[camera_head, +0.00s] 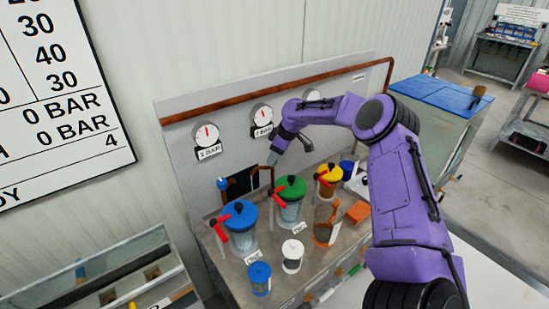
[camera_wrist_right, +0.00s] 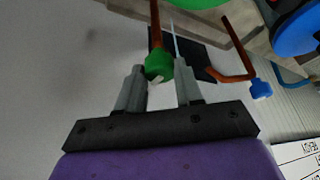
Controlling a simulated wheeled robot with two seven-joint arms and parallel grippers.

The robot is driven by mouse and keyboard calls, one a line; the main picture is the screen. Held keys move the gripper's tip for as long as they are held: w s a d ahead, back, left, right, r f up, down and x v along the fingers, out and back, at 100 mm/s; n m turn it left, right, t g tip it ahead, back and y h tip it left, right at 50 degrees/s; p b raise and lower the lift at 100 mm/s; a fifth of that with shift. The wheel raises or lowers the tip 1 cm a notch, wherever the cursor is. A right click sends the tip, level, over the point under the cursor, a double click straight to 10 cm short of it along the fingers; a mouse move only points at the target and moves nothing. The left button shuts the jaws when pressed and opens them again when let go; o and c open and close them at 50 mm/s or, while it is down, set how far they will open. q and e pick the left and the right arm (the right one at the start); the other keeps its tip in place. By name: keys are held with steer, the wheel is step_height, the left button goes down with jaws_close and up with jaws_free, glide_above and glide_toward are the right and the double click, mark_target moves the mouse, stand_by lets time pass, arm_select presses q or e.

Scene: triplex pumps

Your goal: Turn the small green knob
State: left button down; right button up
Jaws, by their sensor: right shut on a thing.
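The small green knob (camera_wrist_right: 158,66) sits on a thin copper pipe and shows between the fingers of my right gripper (camera_wrist_right: 158,82) in the right wrist view. My right gripper is shut on it. In the head view my right gripper (camera_head: 271,159) reaches down in front of the grey panel, above and behind the green-lidded pump (camera_head: 290,188). The knob itself is hidden there by the gripper or too small to make out. My left gripper is not in view.
A blue-lidded pump (camera_head: 240,216) and a yellow-lidded pump (camera_head: 328,175) flank the green one, with red handles close by. A small blue knob (camera_head: 222,184) stands to the left. Gauges (camera_head: 206,135) and a copper pipe (camera_head: 280,88) line the panel above.

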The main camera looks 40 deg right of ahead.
steer(key=shift+d+n+y+b, duration=0.1)
steer(key=shift+n+y+b, duration=0.25)
steer(key=shift+n, duration=0.75)
steer(key=shift+g, duration=0.3)
steer(key=o, duration=1)
steer(key=b+v, duration=0.2)
steer(key=v, duration=0.8)
steer(key=shift+d+r, duration=0.15)
steer(key=shift+r, duration=0.05)
steer(key=shift+s, duration=0.1)
